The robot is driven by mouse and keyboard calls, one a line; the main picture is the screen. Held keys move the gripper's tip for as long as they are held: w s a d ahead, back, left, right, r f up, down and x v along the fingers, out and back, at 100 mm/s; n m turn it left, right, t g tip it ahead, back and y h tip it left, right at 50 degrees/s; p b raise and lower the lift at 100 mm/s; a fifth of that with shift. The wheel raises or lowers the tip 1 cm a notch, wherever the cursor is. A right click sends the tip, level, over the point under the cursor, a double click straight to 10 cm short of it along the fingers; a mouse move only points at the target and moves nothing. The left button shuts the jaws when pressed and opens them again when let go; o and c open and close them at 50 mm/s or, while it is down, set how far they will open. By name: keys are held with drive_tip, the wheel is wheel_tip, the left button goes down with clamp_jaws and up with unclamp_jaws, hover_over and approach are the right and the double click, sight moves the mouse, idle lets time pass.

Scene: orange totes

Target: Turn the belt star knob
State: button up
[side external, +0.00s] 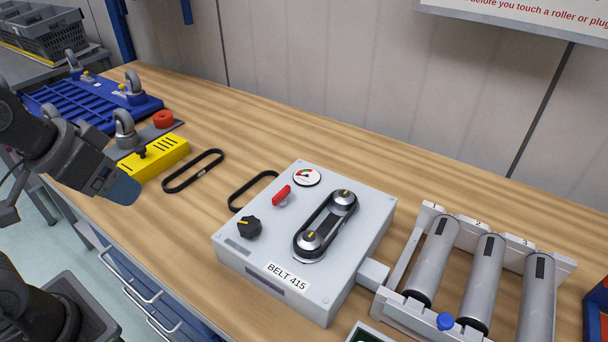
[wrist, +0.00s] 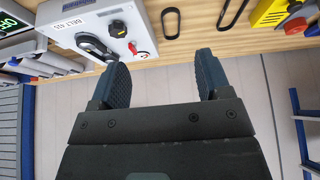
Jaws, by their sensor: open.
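The belt star knob is a black lobed knob with a yellow mark (side external: 249,227) on the top of the grey box labelled BELT 415 (side external: 234,252), near its left front corner. The knob also shows in the wrist view (wrist: 117,28). A red lever (side external: 281,195) and a round gauge (side external: 306,177) sit behind it, and a black belt (side external: 326,225) runs around two pulleys to its right. My gripper (wrist: 163,75) is open and empty, its two dark fingers apart. In the side view it is at the left, above the bench's front edge, well away from the knob.
A yellow block (side external: 157,160) and a loose black belt (side external: 192,171) lie left of the box. Another belt (side external: 250,186) lies against its back left. A roller stand (side external: 433,262) with a blue knob (side external: 446,321) stands at the right. The wood bench behind the box is clear.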

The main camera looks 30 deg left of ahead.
idle(0.4)
drive_tip(key=n+g+h, duration=0.4)
drive_tip(key=n, duration=1.8)
approach(247, 223)
drive_tip(key=x, duration=0.9)
drive_tip(key=c, duration=0.9)
